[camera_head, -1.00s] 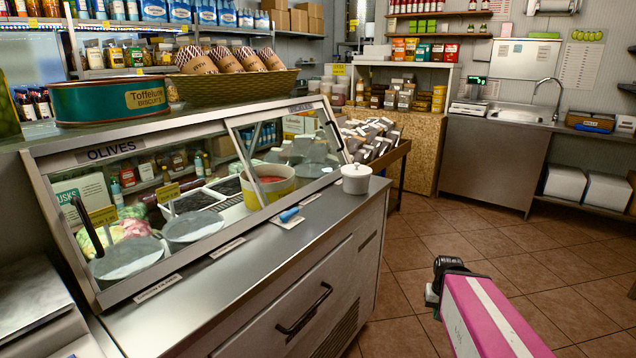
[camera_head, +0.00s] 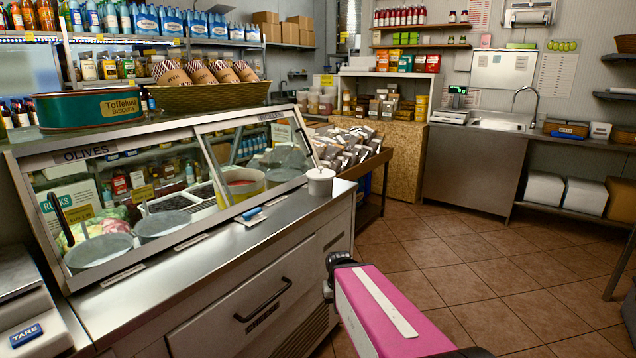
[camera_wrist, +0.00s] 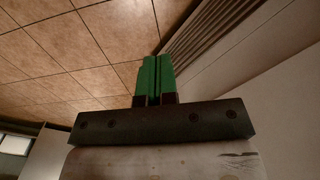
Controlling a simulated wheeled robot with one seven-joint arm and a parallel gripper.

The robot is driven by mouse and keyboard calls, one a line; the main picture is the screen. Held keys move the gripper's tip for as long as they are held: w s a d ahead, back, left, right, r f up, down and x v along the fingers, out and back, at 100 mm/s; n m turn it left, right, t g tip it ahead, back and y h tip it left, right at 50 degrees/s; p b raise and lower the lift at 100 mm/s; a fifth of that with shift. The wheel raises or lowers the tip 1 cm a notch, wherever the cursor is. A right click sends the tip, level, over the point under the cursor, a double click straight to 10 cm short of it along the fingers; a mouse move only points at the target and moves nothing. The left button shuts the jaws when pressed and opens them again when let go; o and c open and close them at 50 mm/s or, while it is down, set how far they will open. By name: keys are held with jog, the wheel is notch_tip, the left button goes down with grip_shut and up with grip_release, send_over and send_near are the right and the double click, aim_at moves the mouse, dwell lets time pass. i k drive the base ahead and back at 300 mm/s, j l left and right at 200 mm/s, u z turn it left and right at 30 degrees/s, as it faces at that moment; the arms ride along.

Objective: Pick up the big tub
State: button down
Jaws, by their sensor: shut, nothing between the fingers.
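A large yellow tub (camera_head: 241,188) with red contents stands inside the glass-fronted olives case, partly behind the frame. A smaller white lidded tub (camera_head: 320,182) stands on the steel ledge at the case's right end. Stacked pale tubs (camera_head: 322,101) stand on the back counter; I cannot tell their sizes well. My gripper is at the end of my pink arm, low in front of the case and apart from every tub; its fingers are hidden in the head view. In the wrist view my gripper (camera_wrist: 158,62) has its green fingers together, empty, above floor tiles.
The olives case (camera_head: 180,280) has a steel ledge and a drawer handle. Round steel dishes (camera_head: 98,252) sit inside it. A slanted rack of packets (camera_head: 345,148) stands beyond its right end. The tiled floor (camera_head: 450,262) to the right is open.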

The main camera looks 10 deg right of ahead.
aim_at(320, 188)
jog(key=i+l+u, duration=0.2)
jog(key=l+u, duration=0.2)
jog(key=l, duration=0.15)
jog(key=i+l+u, duration=0.1)
jog(key=l+u, duration=0.3)
jog(key=l, duration=0.15)
jog(key=l+u, duration=0.35)
jog(key=l, duration=0.3)
jog(key=l+u, duration=0.4)
jog(key=l, duration=0.2)
jog(key=k+l+u, duration=0.15)
jog(key=l+u, duration=0.25)
jog(key=l, duration=0.2)
jog(key=k+l+u, duration=0.25)
jog(key=l+u, duration=0.15)
jog(key=l, duration=0.15)
jog(key=l+u, duration=0.3)
jog(key=i+l, duration=0.05)
